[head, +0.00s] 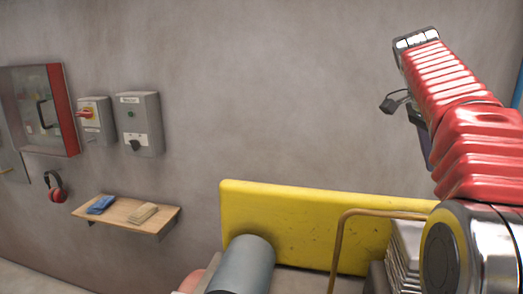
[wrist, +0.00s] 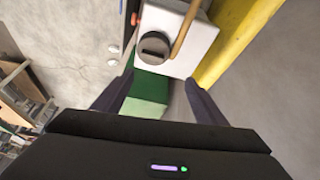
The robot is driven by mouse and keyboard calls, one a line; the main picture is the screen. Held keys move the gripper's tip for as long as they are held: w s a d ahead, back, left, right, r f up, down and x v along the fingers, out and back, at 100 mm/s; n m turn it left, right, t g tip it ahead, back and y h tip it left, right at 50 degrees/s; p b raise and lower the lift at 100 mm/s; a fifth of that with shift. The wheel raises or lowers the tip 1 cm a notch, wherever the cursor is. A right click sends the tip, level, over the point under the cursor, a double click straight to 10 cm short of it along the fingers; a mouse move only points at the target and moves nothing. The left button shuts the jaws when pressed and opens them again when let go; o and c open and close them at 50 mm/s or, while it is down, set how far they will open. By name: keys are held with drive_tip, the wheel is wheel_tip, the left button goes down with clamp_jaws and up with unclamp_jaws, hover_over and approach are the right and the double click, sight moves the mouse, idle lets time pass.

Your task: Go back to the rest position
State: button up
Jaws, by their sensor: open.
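My gripper (wrist: 158,82) is open in the wrist view, its two dark fingers apart with nothing held between them. Beyond the fingers, well apart from them as far as I can tell, are a white box (wrist: 178,52) with a round grey slotted cap (wrist: 154,48) and a green block (wrist: 148,95). In the head view my red arm rises on the right side and leans up to the left. The gripper's fingers cannot be made out there.
A yellow panel (head: 290,215) and a bent brown pipe (head: 338,240) stand low in front, beside a grey cylinder (head: 245,265). A wooden shelf (head: 115,212), grey control boxes (head: 138,120) and a red-edged cabinet (head: 40,110) are on the left wall. The upper middle wall is bare.

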drive_tip(key=a+f+n+t+y, duration=0.25)
drive_tip(key=a+f+n, duration=0.45)
drive_tip(key=f+n, duration=0.5)
drive_tip(key=s+a+f+n+t+y, duration=0.1)
drive_tip(key=s+a+f+n+t, duration=0.1)
drive_tip(key=s+a+f, duration=0.4)
drive_tip(key=s+a+f+n+t+y, duration=0.1)
drive_tip(key=s+a+f+n, duration=0.4)
drive_tip(key=s+a, duration=0.7)
drive_tip(key=shift+s+a+f+n+t, duration=0.3)
drive_tip(key=shift+s+a+f+t, duration=0.15)
drive_tip(key=shift+s+f, duration=0.2)
